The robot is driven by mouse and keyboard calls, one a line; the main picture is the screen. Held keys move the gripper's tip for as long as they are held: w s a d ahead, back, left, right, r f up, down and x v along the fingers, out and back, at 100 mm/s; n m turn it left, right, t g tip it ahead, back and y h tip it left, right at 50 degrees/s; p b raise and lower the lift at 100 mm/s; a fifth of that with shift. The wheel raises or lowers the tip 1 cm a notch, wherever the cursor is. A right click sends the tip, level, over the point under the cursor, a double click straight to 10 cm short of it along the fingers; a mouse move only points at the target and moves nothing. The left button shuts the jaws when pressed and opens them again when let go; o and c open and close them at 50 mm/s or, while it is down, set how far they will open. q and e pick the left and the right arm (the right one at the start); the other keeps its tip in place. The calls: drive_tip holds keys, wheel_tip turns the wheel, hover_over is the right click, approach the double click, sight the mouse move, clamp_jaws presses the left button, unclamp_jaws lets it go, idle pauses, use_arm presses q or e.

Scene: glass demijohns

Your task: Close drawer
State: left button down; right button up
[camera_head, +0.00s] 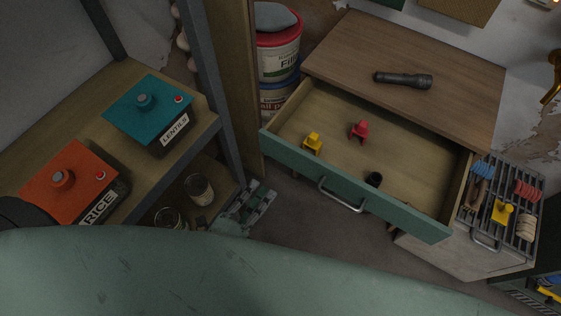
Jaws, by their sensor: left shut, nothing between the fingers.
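The drawer (400,168) is pulled far out of a wooden cabinet (400,55). It has a green front (290,158) with a metal bar handle (342,198). Inside lie a yellow piece (313,143), a red piece (359,131) and a small black piece (374,179). My left gripper (258,196) seems to be the grey jointed shape low to the left of the drawer front. It is shut and empty, apart from the handle. Its lower part is hidden by a large green surface in the foreground. My right gripper is not in view.
A flashlight (403,79) lies on the cabinet top. A shelf with teal (148,105) and orange (68,182) boxes and jars stands left. Buckets (278,57) stand behind the drawer's left side. Floor shows before the drawer.

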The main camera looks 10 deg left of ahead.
sight(287, 156)
use_arm(q)
drive_tip(key=p+x, duration=0.1)
drive_tip(key=x, duration=0.9)
drive_tip(key=shift+w+f, duration=0.1)
drive_tip(key=shift+w, duration=0.15)
drive_tip(key=shift+w, duration=0.1)
